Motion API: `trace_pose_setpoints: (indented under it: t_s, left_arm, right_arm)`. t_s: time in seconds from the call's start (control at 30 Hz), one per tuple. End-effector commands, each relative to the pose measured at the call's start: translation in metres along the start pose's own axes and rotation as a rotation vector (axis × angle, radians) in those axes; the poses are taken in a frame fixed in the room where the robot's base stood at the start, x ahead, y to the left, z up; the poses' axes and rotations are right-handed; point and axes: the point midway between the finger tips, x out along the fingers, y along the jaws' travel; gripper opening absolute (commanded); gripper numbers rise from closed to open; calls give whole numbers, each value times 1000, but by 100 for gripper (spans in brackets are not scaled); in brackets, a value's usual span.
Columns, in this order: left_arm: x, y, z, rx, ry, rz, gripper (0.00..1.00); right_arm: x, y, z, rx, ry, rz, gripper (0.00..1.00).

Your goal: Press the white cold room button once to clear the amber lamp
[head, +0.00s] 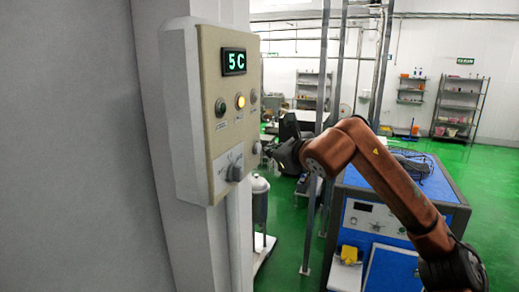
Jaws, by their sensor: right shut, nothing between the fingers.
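A beige control panel (214,155) is fixed to the wall corner on a grey backing. Its display (234,62) reads "5C" in green. The amber lamp (240,101) in the middle of the lamp row glows. The small pale round button (257,148) sits at the panel's lower right. My right gripper (269,151) is shut and empty, its dark fingertips pointing left at this button from close by. I cannot tell if they touch it. My left gripper is not in view.
A greenish lamp (220,107) and a dull grey lamp (253,96) flank the amber one. A selector knob (235,170) is at the lower panel. A blue machine (350,190) stands beneath my right arm. A metal cylinder (260,199) stands below the panel. Green floor lies beyond.

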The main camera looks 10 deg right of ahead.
Motion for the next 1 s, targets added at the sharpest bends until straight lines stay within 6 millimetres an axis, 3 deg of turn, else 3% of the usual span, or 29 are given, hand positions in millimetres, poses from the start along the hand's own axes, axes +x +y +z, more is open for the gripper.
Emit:
trace_pose_setpoints:
  t_s: [1.0]
  left_arm:
    - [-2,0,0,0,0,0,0]
  right_arm:
    - [7,6,6,0,-1,1,0]
